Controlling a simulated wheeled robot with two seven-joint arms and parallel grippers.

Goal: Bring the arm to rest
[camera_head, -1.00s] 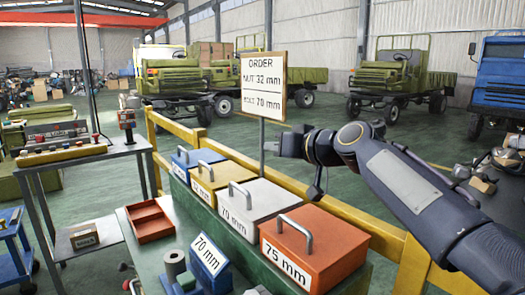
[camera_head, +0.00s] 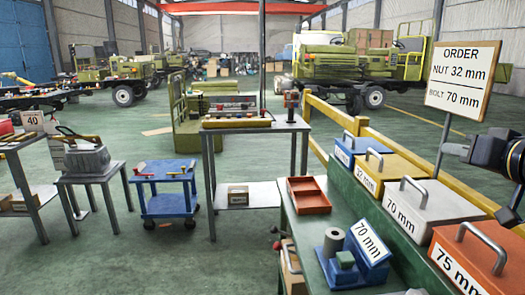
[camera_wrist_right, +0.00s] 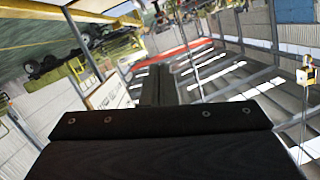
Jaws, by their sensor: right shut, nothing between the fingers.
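My right gripper (camera_head: 449,150) shows at the right edge of the head view, dark and partly cut off with its arm. It is raised beside the order sign (camera_head: 463,80), above the lidded boxes. In the right wrist view its dark fingers (camera_wrist_right: 156,88) are together in the middle, with nothing between them. That view looks out into the hall, tilted, with roof beams and windows. My left gripper is not in view.
On the green bench (camera_head: 318,255) stand the blue, yellow, white (camera_head: 420,207) and orange (camera_head: 474,262) handled boxes, a red tray (camera_head: 308,195) and a blue 70 mm label block (camera_head: 369,242). A yellow rail (camera_head: 320,112) runs behind. A blue cart (camera_head: 168,204) stands left, with open floor around.

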